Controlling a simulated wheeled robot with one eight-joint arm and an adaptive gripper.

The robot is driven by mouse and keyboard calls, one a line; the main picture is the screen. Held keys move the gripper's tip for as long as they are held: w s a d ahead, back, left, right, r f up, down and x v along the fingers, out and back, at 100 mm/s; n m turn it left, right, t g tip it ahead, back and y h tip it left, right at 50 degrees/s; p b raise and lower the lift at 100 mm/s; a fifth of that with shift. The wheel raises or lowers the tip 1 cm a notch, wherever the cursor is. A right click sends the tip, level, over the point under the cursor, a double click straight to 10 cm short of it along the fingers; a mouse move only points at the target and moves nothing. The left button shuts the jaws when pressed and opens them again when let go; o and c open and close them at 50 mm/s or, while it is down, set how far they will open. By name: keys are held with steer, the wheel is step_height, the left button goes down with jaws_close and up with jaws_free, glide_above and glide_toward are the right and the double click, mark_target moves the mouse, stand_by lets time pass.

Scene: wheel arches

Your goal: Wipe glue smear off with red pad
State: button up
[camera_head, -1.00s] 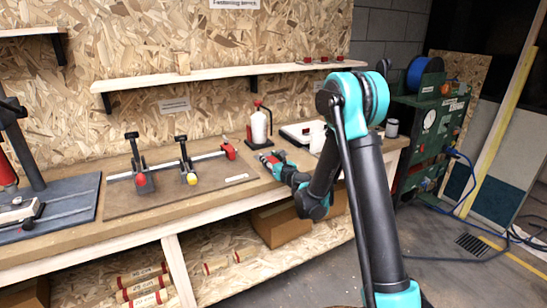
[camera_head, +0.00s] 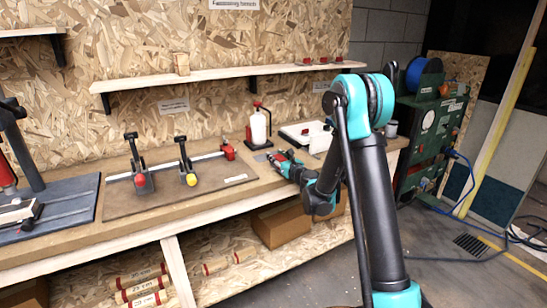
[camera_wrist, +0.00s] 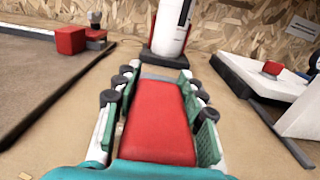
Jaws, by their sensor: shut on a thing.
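My gripper (camera_head: 278,158) is low over the right part of the wooden bench, in front of the white bottle (camera_head: 258,127). In the wrist view, its green-lined fingers (camera_wrist: 160,95) are closed on the sides of the red pad (camera_wrist: 158,120). The pad points forward, toward the foot of the bottle, which also shows in the wrist view (camera_wrist: 171,25). The pad's underside is hidden, so I cannot tell whether it touches the bench. I cannot clearly make out the glue smear in either view.
A brown clamp board (camera_head: 185,200) with a red knob and a yellow knob lies left of my gripper. A white tray-like item (camera_head: 300,131) with a dark edge is to the right. The plywood wall and a shelf (camera_head: 215,78) stand behind.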

steer(key=shift+w+d, duration=0.75)
steer(key=shift+d, duration=0.35)
steer(key=shift+w+d, duration=0.75)
steer(key=shift+d, duration=0.35)
steer(key=shift+w+d, duration=0.75)
steer(key=shift+d, duration=0.35)
steer(key=shift+s+a, duration=0.65)
steer(key=shift+a, duration=0.3)
steer(key=shift+s+a, duration=0.65)
steer(key=shift+a, duration=0.25)
steer(key=shift+s+a, duration=0.7)
steer(key=shift+a, duration=0.35)
steer(key=shift+s+a, duration=0.7)
steer(key=shift+a, duration=0.4)
steer(key=shift+s+a, duration=0.7)
steer(key=shift+a, duration=0.35)
step_height(320, 180, up, 6)
steer(key=shift+r, duration=0.1)
step_height(320, 180, up, 3)
steer(key=shift+f, duration=0.1)
